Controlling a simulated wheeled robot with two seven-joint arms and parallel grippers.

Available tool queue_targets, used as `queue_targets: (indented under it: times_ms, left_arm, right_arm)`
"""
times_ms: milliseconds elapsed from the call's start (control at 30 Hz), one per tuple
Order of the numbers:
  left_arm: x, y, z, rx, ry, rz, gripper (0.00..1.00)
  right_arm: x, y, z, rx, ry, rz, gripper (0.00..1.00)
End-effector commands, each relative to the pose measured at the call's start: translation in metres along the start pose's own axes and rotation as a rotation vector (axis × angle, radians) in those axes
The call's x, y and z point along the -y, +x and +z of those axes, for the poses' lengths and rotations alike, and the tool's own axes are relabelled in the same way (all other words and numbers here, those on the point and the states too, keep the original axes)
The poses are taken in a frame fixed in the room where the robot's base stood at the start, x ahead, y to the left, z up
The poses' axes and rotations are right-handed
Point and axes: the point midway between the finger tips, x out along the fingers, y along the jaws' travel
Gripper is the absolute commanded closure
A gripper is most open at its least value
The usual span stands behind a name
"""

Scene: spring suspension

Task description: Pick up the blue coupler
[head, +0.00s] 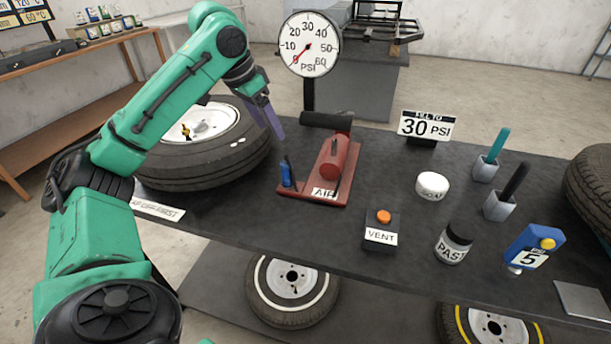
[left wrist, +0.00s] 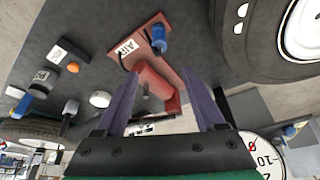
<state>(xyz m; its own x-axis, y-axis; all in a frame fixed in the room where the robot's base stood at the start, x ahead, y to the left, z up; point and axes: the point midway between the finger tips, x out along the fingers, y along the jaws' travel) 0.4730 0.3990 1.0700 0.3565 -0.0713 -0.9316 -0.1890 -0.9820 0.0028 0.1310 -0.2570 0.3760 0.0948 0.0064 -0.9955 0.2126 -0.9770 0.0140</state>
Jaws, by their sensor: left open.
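The blue coupler (head: 286,175) stands upright at the left end of the red air pump's base (head: 325,192). A thin black piece rises beside it. In the left wrist view the coupler (left wrist: 159,40) shows beyond the fingertips, near the red base's edge. My left gripper (head: 272,122) is open and empty, above and behind the coupler in the head view, with its purple fingers pointing down. In the left wrist view the gripper (left wrist: 162,80) has its two fingers spread, with the red pump body (left wrist: 152,80) between them in the picture. My right gripper is not in view.
A large tire (head: 205,172) lies left of the pump, close to my left arm. A pressure gauge (head: 309,45) stands behind it. The vent box (head: 381,236), white tub (head: 432,186), paste jar (head: 453,244) and blue gauge (head: 533,247) stand to the right. Dark table shows between them.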

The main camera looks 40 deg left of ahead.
Motion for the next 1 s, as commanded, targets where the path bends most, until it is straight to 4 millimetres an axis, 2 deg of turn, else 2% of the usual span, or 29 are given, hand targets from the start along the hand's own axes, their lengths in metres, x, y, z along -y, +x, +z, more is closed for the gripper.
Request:
queue_targets:
  times_ms: [33,133,333,433,567,700,800,1000]
  left_arm:
    - [0.002,0.004,0.003,-0.003,-0.006,0.0,0.29]
    - [0.002,0.015,0.003,-0.001,-0.007,0.0,0.29]
    - [0.001,0.066,0.002,0.0,-0.004,0.001,0.29]
    - [0.001,0.085,0.001,-0.001,-0.004,0.001,0.29]
    - [0.001,0.1,0.001,-0.002,-0.004,0.001,0.29]
    - [0.002,0.128,0.0,-0.001,-0.003,0.002,0.29]
    - [0.002,0.141,0.0,-0.004,-0.003,0.002,0.29]
    - [0.002,0.144,0.0,-0.004,-0.002,0.0,0.29]
  right_arm:
    - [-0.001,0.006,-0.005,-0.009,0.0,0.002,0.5]
    - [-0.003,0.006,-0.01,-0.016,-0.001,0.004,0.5]
    - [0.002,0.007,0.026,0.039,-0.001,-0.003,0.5]
    - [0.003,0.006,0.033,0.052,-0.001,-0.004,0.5]
    - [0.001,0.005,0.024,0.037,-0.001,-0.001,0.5]
    - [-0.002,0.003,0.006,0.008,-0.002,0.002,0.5]
    - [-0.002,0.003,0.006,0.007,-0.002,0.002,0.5]
    - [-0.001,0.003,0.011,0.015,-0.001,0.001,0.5]
